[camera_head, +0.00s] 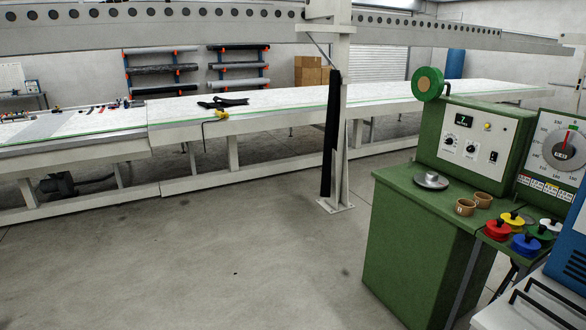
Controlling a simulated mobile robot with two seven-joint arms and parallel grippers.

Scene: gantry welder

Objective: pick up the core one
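Two short tan cylindrical cores stand on the green bench top at the right of the head view. The nearer core (465,208) has a small light label on its front, and the other core (483,200) stands just behind it to the right. The label is too small to read surely, so I cannot tell which is core one. Neither of my grippers is in view.
The green welder bench (400,215) carries a grey metal disc (431,181) left of the cores. Red (497,231), yellow (512,220), blue (525,245) and green (540,234) spools crowd the right. A blue machine (568,250) stands front right. The floor left is clear.

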